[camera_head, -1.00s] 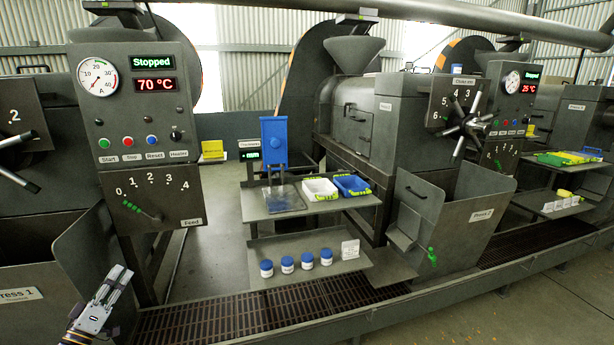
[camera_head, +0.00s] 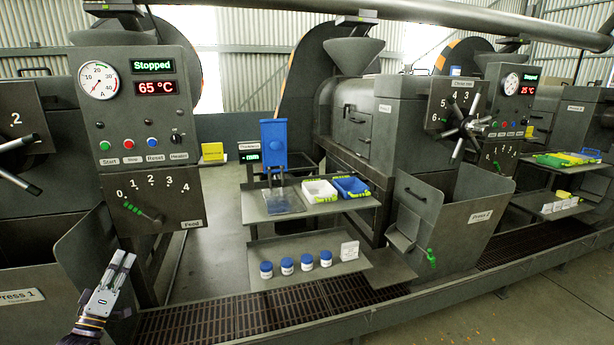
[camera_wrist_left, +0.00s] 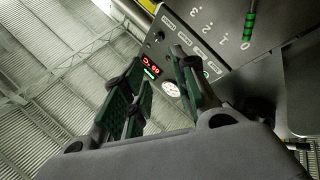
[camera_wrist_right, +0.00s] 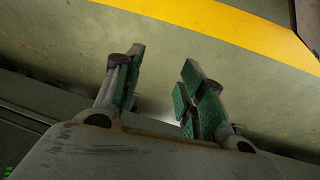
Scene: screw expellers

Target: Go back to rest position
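My left gripper (camera_head: 124,256) shows at the lower left of the head view, in front of the left press and below its control panel (camera_head: 143,110). In the left wrist view its two green-padded fingers (camera_wrist_left: 160,85) stand apart with nothing between them, so it is open and empty. My right gripper is outside the head view. In the right wrist view its fingers (camera_wrist_right: 162,80) are apart and empty above a greenish floor.
A two-level stand (camera_head: 255,212) holds a blue device (camera_head: 273,143), white bin (camera_head: 320,190), blue bin (camera_head: 352,186) and several blue-lidded jars (camera_head: 287,265). A yellow floor stripe (camera_wrist_right: 225,25) shows.

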